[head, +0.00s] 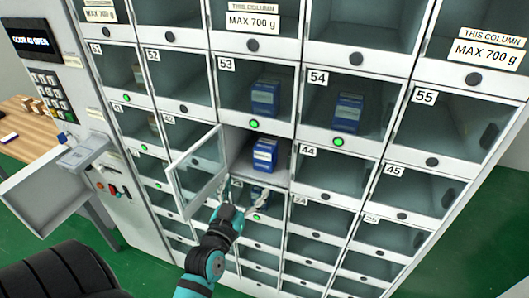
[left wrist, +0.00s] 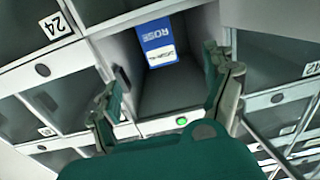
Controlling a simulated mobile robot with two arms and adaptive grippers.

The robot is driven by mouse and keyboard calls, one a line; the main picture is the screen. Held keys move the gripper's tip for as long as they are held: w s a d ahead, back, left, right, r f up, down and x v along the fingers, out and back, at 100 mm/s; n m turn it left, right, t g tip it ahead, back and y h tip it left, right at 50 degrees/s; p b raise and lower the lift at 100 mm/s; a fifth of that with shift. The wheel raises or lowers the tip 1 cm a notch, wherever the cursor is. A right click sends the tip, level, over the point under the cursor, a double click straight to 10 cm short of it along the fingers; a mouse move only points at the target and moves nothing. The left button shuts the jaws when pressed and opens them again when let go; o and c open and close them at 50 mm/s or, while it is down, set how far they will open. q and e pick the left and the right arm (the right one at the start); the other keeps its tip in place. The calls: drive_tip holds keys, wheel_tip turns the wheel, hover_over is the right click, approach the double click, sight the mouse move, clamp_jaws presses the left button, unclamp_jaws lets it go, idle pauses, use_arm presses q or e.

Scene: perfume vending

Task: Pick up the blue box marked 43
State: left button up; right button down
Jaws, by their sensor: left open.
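The blue box (head: 265,153) with a white label stands inside the open compartment below the one numbered 53, left of 44. Its own number is not readable. The compartment's clear door (head: 201,168) is swung out to the left. My left gripper (head: 244,192) is open and empty, in front of and below this box. In the left wrist view a blue box (left wrist: 157,40) with white lettering is in a compartment, beyond and between the spread fingers (left wrist: 163,92), apart from them. My right gripper is not in view.
Other blue boxes stand behind doors 53 (head: 265,97) and 54 (head: 347,113), and one (head: 260,193) is just below the open compartment. The open door stands close to my left arm.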

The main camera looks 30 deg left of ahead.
sight(262, 158)
use_arm(q)
drive_tip(key=b+x, duration=0.1)
drive_tip(key=x, duration=0.4)
drive_tip(key=b+x, duration=0.1)
drive_tip(key=x, duration=0.4)
drive_tip(key=shift+w+d+f, duration=0.1)
drive_tip(key=shift+d+f, duration=0.05)
drive_tip(key=shift+d, duration=0.1)
drive_tip(key=x, duration=0.2)
drive_tip(key=b+x, duration=0.1)
drive_tip(key=x, duration=0.1)
drive_tip(key=b+x, duration=0.1)
drive_tip(key=x, duration=0.1)
drive_tip(key=shift+a+r, duration=0.15)
drive_tip(key=shift+r, duration=0.15)
drive_tip(key=shift+s+r, duration=0.1)
drive_tip(key=shift+s, duration=0.1)
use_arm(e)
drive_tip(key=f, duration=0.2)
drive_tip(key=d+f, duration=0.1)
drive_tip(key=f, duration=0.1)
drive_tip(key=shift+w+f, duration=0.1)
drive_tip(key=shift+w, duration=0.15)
use_arm(q)
drive_tip(key=shift+s, duration=0.1)
drive_tip(key=c, duration=1.3)
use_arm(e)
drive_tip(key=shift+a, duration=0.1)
